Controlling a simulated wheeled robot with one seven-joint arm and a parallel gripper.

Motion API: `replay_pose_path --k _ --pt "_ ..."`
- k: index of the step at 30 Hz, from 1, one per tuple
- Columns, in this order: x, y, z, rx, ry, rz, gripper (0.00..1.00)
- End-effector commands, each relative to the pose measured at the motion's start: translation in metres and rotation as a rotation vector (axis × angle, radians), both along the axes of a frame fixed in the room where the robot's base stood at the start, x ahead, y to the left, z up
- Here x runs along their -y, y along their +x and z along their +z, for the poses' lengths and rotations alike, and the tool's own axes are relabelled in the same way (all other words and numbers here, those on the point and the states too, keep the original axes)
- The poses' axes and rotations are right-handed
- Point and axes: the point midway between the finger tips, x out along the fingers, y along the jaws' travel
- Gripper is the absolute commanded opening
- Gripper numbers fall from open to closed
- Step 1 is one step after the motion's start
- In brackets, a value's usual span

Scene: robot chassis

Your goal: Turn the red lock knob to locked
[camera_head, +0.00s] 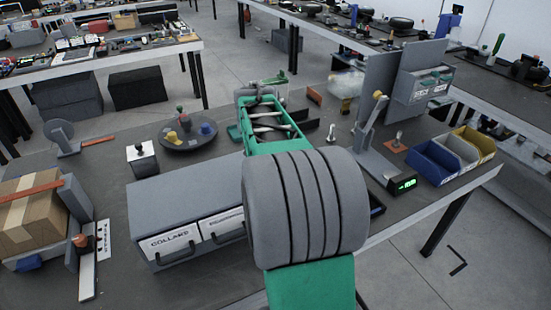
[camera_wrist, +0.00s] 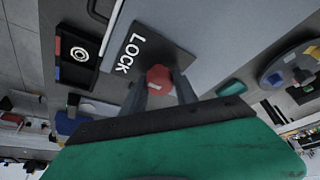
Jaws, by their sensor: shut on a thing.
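The red lock knob (camera_wrist: 158,74) shows in the wrist view, in front of a dark plate (camera_wrist: 165,48) with the white word LOCK (camera_wrist: 130,53). My gripper (camera_wrist: 161,84) has one finger on each side of the knob and is shut on it. The fingers and the green gripper body hide the lower part of the knob, and I cannot tell its turn angle. In the head view my green arm reaches forward over the bench, and the knob is hidden.
In the head view, a grey drawer unit (camera_head: 190,217) labelled COLLARS stands left of my arm. A dark round tray (camera_head: 188,136) with small coloured parts is behind it. Blue (camera_head: 432,163) and yellow bins (camera_head: 474,142) and a lever stand (camera_head: 372,125) are on the right.

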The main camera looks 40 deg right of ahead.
Motion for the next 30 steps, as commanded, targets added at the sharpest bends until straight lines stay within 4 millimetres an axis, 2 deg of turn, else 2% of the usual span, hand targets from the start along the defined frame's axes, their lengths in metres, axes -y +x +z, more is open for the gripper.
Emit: replay_pose_path --k 17,18,24,30 --pt "0.0007 0.0005 0.0019 0.003 -0.003 -0.033 0.00" --pt "0.0007 0.0005 0.0019 0.003 -0.003 -0.033 0.38" --pt "0.0004 0.0004 0.0010 0.002 -0.001 -0.031 0.54" --pt "0.0002 0.0002 0.0006 0.001 -0.001 -0.030 0.55"
